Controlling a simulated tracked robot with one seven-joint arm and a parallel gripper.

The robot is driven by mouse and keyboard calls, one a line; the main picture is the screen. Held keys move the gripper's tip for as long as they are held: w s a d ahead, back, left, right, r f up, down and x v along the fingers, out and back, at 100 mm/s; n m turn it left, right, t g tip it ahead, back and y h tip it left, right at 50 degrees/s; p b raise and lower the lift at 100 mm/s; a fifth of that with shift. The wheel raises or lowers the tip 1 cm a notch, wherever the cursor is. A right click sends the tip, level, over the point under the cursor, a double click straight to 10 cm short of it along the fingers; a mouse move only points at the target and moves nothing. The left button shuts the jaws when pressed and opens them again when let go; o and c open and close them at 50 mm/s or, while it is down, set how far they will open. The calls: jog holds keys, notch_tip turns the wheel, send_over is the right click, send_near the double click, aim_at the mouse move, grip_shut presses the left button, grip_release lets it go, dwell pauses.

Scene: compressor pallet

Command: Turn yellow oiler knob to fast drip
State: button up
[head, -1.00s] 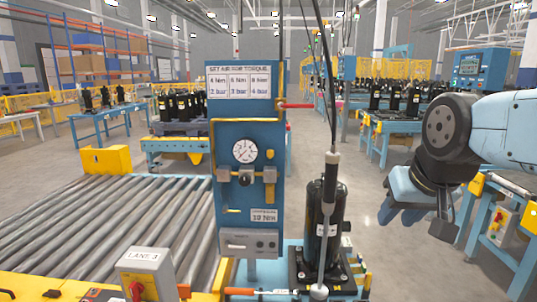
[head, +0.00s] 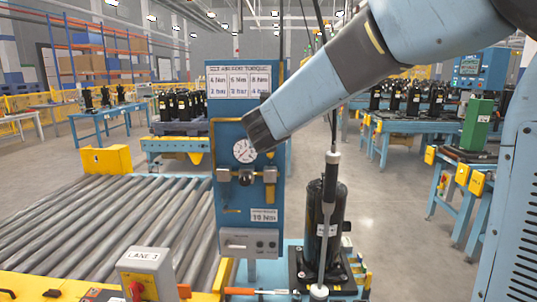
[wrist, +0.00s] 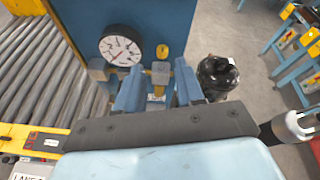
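The yellow oiler knob (wrist: 162,51) is a small round yellow piece on the blue panel, right of the white gauge (wrist: 120,50) in the wrist view. My gripper (wrist: 158,68) is open in front of the panel. Its two blue fingers are apart, on either side of the fitting below the knob, and nothing is held. The knob lies just beyond the fingertips; contact is not visible. In the head view my arm covers the knob and the fingers do not show. The gauge (head: 245,151) and the yellow piece on the right fitting (head: 269,192) are visible there.
A black compressor (head: 325,225) stands right of the panel, with a hanging tool (head: 329,195) in front of it. A roller conveyor (head: 110,225) runs on the left. A grey box marked LANE 3 (head: 147,262) stands at the front. Overhead cables hang near my arm.

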aim_at(270, 154)
jog(key=w+f+m, duration=0.1)
jog(key=w+f, duration=0.2)
jog(key=w, duration=0.1)
jog(key=w+f+m+h, duration=0.1)
jog(key=w+f+m, duration=0.1)
jog(key=w, duration=0.2)
jog(key=w+f+m+h, duration=0.1)
jog(key=w+f+m, duration=0.1)
jog(key=w+f, duration=0.1)
jog(key=shift+w+d+f+g, duration=0.1)
jog(key=shift+w+f+g, duration=0.1)
jog(key=shift+w, duration=0.25)
jog(key=shift+w+d+f+g, duration=0.1)
jog(key=shift+w+f+g, duration=0.1)
jog(key=shift+w, duration=0.2)
grip_shut()
